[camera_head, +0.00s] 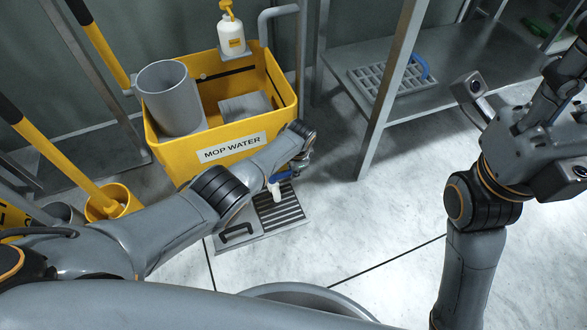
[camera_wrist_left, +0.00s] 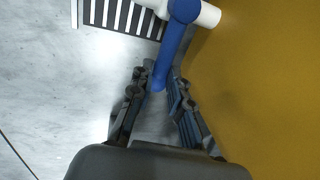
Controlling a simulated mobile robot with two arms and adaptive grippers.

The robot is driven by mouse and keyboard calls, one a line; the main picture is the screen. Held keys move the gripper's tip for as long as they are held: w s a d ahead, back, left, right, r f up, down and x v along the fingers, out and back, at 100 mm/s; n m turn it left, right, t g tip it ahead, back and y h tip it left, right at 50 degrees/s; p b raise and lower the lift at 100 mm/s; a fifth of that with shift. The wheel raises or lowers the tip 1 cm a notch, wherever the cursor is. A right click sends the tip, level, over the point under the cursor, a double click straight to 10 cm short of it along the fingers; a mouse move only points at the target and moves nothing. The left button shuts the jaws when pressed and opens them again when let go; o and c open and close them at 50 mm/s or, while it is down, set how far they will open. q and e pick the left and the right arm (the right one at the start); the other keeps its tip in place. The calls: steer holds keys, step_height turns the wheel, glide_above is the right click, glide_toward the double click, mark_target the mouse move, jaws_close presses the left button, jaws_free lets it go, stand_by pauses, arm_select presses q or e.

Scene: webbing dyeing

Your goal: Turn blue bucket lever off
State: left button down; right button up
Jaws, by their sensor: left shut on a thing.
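The blue lever (camera_wrist_left: 168,58) sits on a white tap spout (camera_wrist_left: 208,14) at the front wall of a yellow bucket (camera_head: 184,153) labelled MOP WATER. In the left wrist view, the lever's end lies between the fingers of my left gripper (camera_wrist_left: 158,95), which is shut on it. In the head view, the blue lever (camera_head: 280,176) and the white spout (camera_head: 276,191) show just below my left gripper (camera_head: 298,170), which is partly hidden by its own wrist. My right gripper (camera_head: 566,78) is raised at the far right, away from the bucket; its finger opening is unclear.
A floor drain grate (camera_head: 282,208) lies below the tap. The bucket holds a grey cylinder (camera_head: 168,100), and a white pump bottle (camera_head: 231,36) stands at its back. A metal shelf (camera_head: 440,95) is at the right. Yellow-handled tools stand at the left.

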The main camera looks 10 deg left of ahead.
arm_select(q)
steer(key=c, duration=1.3)
jaws_free()
steer(key=shift+a, duration=0.1)
steer(key=shift+s+d+r, duration=0.25)
steer(key=shift+s+r, duration=0.05)
steer(key=shift+r, duration=1.65)
steer(key=shift+s+d+r, duration=0.2)
steer(key=shift+s+r, duration=0.15)
steer(key=shift+r, duration=1.6)
steer(key=shift+s+d+r, duration=0.25)
steer(key=shift+s+r, duration=0.05)
steer(key=shift+r, duration=1.65)
